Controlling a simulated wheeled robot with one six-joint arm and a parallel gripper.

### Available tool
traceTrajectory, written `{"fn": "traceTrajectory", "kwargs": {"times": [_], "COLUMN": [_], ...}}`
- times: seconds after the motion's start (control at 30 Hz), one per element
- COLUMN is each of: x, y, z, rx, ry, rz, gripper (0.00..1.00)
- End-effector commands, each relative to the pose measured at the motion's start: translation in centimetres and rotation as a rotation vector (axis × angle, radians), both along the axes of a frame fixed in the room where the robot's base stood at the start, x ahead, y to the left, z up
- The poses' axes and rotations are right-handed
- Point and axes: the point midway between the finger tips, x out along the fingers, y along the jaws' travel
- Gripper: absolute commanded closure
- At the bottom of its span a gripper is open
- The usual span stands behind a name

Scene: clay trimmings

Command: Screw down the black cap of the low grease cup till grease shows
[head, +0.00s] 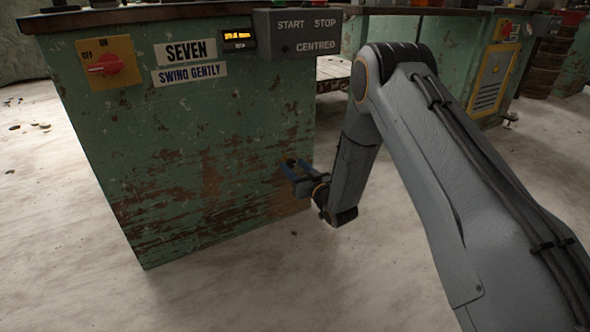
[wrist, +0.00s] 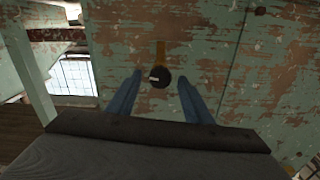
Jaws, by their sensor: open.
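The black cap (wrist: 159,79) of the grease cup shows in the wrist view as a dark round knob with a small pale mark. A brass-coloured strip or stem (wrist: 160,50) runs up from it on the worn green panel. My gripper (wrist: 160,77) is open. Its two blue fingers lie left and right of the cap in the picture, with a visible gap on each side; whether the tips reach past it I cannot tell. In the head view my gripper (head: 291,168) is low by the green cabinet's front, with a small dark knob at its tips. No grease can be made out.
The green cabinet (head: 200,150) carries a red OFF/ON switch (head: 105,64), labels reading SEVEN and SWING GENTLY, a small lit display (head: 238,38) and a grey START/STOP box (head: 298,34). The pale floor (head: 240,290) before it is clear. A dark spot (wrist: 260,11) shows higher on the panel.

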Motion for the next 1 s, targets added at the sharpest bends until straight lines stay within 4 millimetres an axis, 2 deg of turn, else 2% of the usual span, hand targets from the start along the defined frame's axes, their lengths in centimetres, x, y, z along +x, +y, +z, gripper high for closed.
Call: {"fn": "traceTrajectory", "kwargs": {"times": [0.17,0.4,0.73,1.0], "x": [0.00,0.00,-0.04,-0.04], "y": [-0.02,-0.03,-0.07,-0.14], "z": [0.05,0.04,0.13,0.24], "rx": [0.000,0.000,0.037,0.179], "ry": [0.000,0.000,0.025,0.121], "rz": [0.000,0.000,-0.001,-0.001], "gripper": [0.55,0.95,0.95,0.95]}}
